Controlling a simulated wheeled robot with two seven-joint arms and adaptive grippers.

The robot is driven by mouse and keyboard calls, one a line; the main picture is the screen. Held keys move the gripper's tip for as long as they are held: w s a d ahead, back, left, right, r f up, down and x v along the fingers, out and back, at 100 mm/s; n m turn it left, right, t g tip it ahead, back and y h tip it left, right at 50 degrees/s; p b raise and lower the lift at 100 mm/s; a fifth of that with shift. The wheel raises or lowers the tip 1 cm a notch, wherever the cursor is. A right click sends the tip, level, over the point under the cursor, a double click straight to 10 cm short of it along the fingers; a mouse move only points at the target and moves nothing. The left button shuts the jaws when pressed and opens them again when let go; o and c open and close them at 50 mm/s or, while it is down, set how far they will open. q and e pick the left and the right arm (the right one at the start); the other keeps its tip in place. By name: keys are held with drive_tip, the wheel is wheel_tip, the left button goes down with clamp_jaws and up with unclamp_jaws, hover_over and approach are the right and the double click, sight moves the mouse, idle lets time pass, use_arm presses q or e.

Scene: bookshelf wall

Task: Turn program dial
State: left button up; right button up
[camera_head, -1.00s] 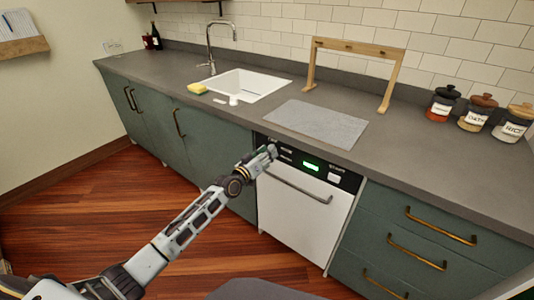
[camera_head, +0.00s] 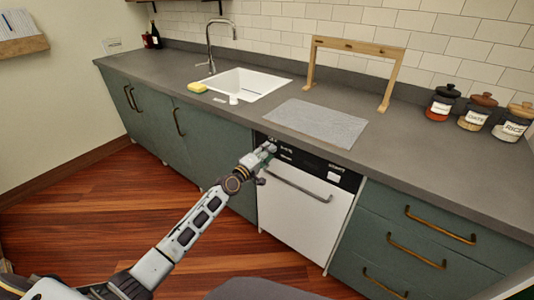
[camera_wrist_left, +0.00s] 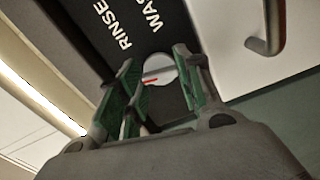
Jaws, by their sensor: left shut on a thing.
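The dishwasher (camera_head: 290,215) has a white door and a black control panel (camera_head: 318,172) along its top. In the left wrist view the program dial (camera_wrist_left: 158,66) is a round pale grey knob with a red line, on the black panel beside the labels RINSE and a partly cut-off WAS. My left gripper (camera_head: 268,148) is at the panel's left end and hides the dial in the head view. In the wrist view its green-padded fingers (camera_wrist_left: 162,95) stand on both sides of the dial, shut on it. My right gripper is not in view.
The dishwasher's bar handle (camera_head: 298,187) sticks out just below the panel, near my left gripper. The grey counter (camera_head: 400,155) overhangs above. Drawers with brass handles (camera_head: 440,227) stand to the right. The wooden floor to the left is clear.

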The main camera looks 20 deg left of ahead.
use_arm(q)
drive_tip(key=shift+n, duration=1.2)
drive_tip(key=shift+c, duration=0.2)
